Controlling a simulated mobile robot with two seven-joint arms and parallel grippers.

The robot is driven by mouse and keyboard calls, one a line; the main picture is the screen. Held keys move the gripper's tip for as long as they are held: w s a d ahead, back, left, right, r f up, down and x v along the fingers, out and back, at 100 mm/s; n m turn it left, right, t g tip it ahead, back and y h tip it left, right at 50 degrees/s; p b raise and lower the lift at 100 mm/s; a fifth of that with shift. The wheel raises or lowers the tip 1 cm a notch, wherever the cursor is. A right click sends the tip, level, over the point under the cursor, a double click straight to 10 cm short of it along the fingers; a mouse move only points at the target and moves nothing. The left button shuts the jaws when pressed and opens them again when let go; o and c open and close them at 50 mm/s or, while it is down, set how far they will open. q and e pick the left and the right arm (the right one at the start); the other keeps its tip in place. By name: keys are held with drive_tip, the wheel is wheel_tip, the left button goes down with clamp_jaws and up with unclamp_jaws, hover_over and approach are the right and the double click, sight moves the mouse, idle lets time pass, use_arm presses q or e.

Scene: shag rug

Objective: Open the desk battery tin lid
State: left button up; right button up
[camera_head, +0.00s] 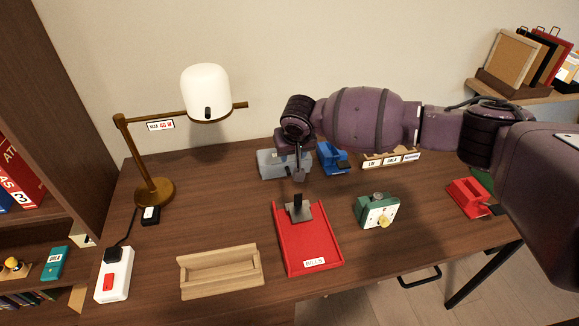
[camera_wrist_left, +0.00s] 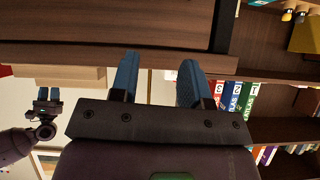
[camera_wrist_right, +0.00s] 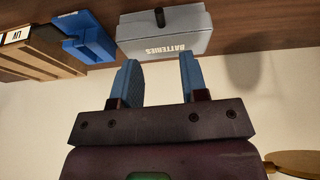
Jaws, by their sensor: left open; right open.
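The grey battery tin (camera_head: 270,163) stands at the back of the desk, partly behind my right gripper (camera_head: 298,172). In the right wrist view the tin (camera_wrist_right: 190,42) appears upside down, with a "BATTERIES" label on its front and a black knob (camera_wrist_right: 160,17) on its lid. The lid looks closed. My right gripper (camera_wrist_right: 158,62) is open and empty, its two blue fingers pointing toward the tin's front with a gap to it. My left gripper (camera_wrist_left: 157,65) is open and empty in the left wrist view, away from the tin; the head view does not show it.
A blue device (camera_head: 332,158) stands right beside the tin, then a labelled wooden rack (camera_head: 380,161). A red tray (camera_head: 306,243), a green timer-like box (camera_head: 376,211) and a wooden holder (camera_head: 221,271) lie in front. A lamp (camera_head: 153,188) stands left.

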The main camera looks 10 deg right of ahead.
sight(288, 171)
drive_tip(key=b+x, duration=0.3)
drive_tip(key=x, duration=0.6)
drive_tip(key=shift+f, duration=0.35)
drive_tip(key=shift+w+f, duration=0.25)
drive_tip(key=shift+f, duration=0.2)
drive_tip(key=shift+w+b, duration=0.1)
drive_tip(key=shift+b, duration=0.2)
clamp_jaws()
